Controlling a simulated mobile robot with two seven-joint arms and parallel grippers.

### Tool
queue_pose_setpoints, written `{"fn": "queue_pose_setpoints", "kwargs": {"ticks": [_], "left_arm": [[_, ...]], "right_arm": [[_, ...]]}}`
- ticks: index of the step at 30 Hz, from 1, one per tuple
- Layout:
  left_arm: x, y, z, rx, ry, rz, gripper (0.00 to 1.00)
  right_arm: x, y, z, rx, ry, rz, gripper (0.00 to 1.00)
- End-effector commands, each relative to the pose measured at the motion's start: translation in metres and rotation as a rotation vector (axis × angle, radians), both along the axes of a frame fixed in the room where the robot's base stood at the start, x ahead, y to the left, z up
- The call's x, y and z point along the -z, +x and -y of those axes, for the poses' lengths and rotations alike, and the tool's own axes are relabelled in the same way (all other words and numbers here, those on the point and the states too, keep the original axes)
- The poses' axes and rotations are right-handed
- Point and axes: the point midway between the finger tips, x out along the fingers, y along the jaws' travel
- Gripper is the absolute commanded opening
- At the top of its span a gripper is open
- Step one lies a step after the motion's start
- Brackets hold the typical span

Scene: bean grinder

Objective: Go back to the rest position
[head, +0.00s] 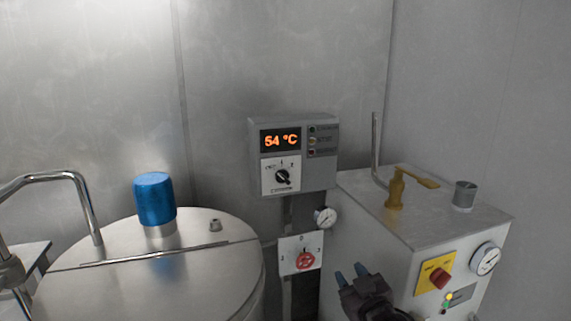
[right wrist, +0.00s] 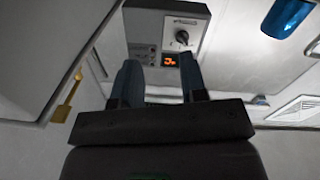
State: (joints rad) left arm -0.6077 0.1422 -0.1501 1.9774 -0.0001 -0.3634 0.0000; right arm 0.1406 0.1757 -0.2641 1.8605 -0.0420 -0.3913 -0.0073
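My right gripper (head: 352,274) shows at the bottom of the head view, to the right of a red valve knob and in front of the white machine. Its two blue-tipped fingers are apart and nothing is between them. In the right wrist view the fingers (right wrist: 160,84) stand spread, with the control box (right wrist: 166,35) beyond them and not touched. My left gripper is not in view.
A steel tank (head: 170,280) with a blue cap (head: 154,198) stands at left. The control box (head: 293,155) reads 54 °C. A red knob (head: 305,260) sits below it. The white machine (head: 400,235) with a brass valve (head: 396,190) stands close by at right.

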Motion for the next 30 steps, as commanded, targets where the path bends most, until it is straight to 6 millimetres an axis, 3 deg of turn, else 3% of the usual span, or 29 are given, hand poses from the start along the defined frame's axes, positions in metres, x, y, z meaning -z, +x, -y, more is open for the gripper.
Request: {"fn": "queue_pose_setpoints", "kwargs": {"ticks": [1,3,11,18,24,30], "left_arm": [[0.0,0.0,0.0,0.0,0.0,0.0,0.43],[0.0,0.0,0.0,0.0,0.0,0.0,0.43],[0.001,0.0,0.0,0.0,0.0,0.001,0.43],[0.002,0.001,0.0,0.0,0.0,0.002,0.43],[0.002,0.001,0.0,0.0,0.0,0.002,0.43],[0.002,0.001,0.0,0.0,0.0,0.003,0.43]], "right_arm": [[0.021,-0.016,0.013,0.023,0.019,-0.037,0.39],[0.044,-0.035,0.028,0.051,0.039,-0.079,0.39],[0.128,-0.121,0.081,0.165,0.086,-0.248,0.39],[0.198,-0.215,0.119,0.269,0.088,-0.429,0.39],[0.231,-0.269,0.131,0.312,0.084,-0.533,0.39],[0.239,-0.282,0.133,0.321,0.082,-0.559,0.39]]}}
